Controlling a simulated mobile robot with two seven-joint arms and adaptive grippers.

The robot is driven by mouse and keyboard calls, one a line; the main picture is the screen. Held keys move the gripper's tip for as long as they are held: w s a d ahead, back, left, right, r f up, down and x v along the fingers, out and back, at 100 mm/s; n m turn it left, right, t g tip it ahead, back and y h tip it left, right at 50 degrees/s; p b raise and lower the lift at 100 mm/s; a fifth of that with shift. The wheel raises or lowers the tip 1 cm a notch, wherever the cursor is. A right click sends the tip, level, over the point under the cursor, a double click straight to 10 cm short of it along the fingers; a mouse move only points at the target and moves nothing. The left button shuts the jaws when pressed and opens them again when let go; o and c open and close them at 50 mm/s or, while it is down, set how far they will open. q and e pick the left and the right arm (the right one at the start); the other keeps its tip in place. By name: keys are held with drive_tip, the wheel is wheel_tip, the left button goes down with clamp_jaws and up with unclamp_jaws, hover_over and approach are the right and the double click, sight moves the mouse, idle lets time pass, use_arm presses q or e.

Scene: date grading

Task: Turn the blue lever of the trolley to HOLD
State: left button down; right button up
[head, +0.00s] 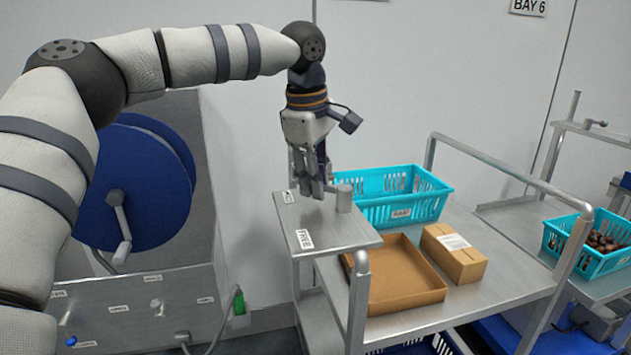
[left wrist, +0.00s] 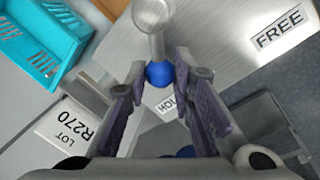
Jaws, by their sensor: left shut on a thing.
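The trolley's lever has a grey metal post (head: 344,199) on a small metal plate (head: 335,240) at the trolley's near left corner. My left gripper (head: 318,190) points down over that plate, just left of the post. In the left wrist view the gripper is shut on the lever's blue ball knob (left wrist: 160,74), between its fingertips. The grey arm (left wrist: 157,38) runs from the post to the knob and points toward the HOLD label (left wrist: 168,105), partly covered by a finger. The FREE label (left wrist: 279,29) lies off to the side. In the head view the fingers hide the knob.
The trolley carries a turquoise crate (head: 400,212), an open cardboard tray (head: 372,303) and a closed carton (head: 462,265). A handrail (head: 500,172) rises behind them. A blue reel (head: 150,185) stands to the left. A crate of dates (head: 575,262) is at right.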

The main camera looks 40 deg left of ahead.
use_arm(q)
drive_tip(key=shift+w+m+h, duration=0.3)
drive_tip(key=shift+w+m, duration=0.15)
drive_tip(key=shift+m, duration=0.55)
drive_tip(key=c, duration=1.4)
unclamp_jaws()
drive_tip(key=shift+d, duration=0.15)
drive_tip(key=shift+r, duration=0.3)
wheel_tip(320, 180, up, 11)
drive_tip(key=s, duration=0.2)
drive_tip(key=shift+a+r, duration=0.15)
drive_tip(key=shift+a, duration=0.05)
